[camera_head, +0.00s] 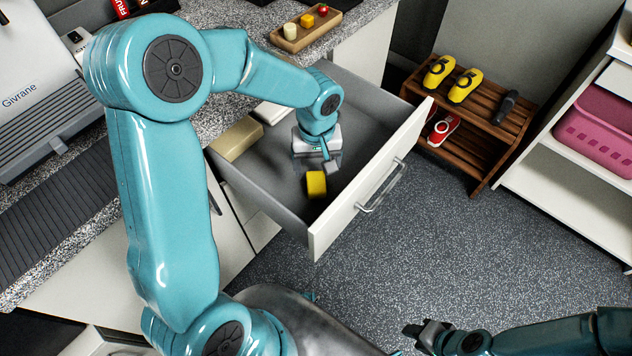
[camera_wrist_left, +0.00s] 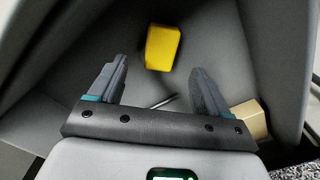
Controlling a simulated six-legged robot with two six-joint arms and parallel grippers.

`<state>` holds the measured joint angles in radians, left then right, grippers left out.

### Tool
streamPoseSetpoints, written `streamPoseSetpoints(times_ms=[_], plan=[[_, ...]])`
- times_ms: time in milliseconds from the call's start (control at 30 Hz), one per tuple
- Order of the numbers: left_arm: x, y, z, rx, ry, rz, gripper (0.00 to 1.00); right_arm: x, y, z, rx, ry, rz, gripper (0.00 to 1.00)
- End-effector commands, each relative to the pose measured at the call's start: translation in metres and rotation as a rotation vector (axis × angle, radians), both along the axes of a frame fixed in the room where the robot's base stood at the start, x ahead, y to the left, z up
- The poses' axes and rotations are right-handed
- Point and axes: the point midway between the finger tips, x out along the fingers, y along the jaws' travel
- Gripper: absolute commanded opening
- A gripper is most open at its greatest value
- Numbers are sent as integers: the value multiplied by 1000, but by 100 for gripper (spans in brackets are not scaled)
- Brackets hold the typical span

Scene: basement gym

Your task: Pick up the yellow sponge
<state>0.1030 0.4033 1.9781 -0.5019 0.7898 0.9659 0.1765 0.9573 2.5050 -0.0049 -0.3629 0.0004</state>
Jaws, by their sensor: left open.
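The yellow sponge (camera_head: 316,184) lies on the floor of the open grey drawer (camera_head: 290,190), near its front corner. In the left wrist view the sponge (camera_wrist_left: 162,47) is just beyond the fingertips, roughly between their lines. My left gripper (camera_head: 329,162) is inside the drawer, pointing down beside the sponge and apart from it.
A beige block (camera_head: 237,139) and a white item (camera_head: 272,112) lie at the drawer's back left. The drawer's walls and white front (camera_head: 372,180) enclose my left gripper. A wooden rack (camera_head: 470,115) with shoes and dumbbell-like items stands to the right. A tray (camera_head: 305,32) sits on the counter.

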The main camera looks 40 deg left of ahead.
Motion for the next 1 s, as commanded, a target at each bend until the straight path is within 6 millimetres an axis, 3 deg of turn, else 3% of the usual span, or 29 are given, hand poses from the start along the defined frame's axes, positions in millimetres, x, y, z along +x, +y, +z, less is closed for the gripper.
streamPoseSetpoints(times_ms=[267, 500, 800, 833, 1000], plan=[[1, 1, -27, 0, 1, 0, 78, 0, 0, -3, 0, 0, 0, 38], [1, 2, -65, -1, 3, 1, 78, 0, 0, -5, 0, 0, 1, 38], [2, 3, -72, -1, -2, 1, 78, 0, 0, -5, 0, 0, 1, 38], [2, 3, -72, -1, -2, 1, 74, 0, 0, -5, 0, 0, 1, 38], [2, 3, -72, -1, -2, 1, 24, 0, 0, -5, 0, 0, 1, 38]])
